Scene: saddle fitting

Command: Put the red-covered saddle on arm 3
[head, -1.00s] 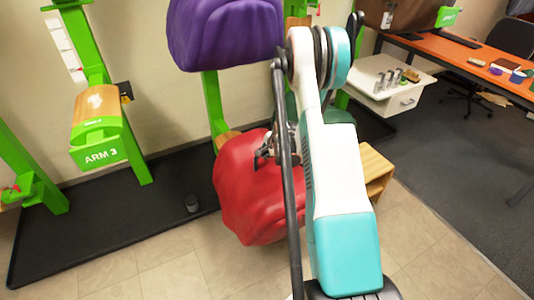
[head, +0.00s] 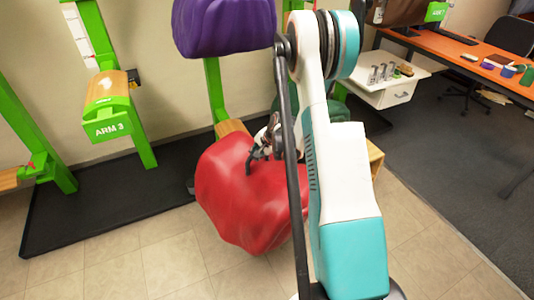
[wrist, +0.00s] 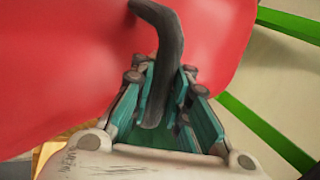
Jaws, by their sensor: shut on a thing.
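The red-covered saddle (head: 240,195) hangs in front of the rack, low in the middle of the head view, partly hidden by my arm. My gripper (head: 264,145) is at its top. In the wrist view my gripper (wrist: 168,110) is shut on a dark bent handle (wrist: 160,50) that rises from the red saddle (wrist: 70,70). Arm 3 (head: 108,95) is a green bracket with a wooden top and an "ARM 3" label, on a green post at the left. Its top carries nothing. The saddle is apart from it, to its right and nearer.
A purple-covered saddle (head: 225,25) sits above on the rack. A bare wooden-topped arm (head: 232,127) is just behind the red saddle. The black base mat (head: 90,215) runs under the posts. A white cabinet (head: 395,85) and an orange desk (head: 450,55) stand at the right.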

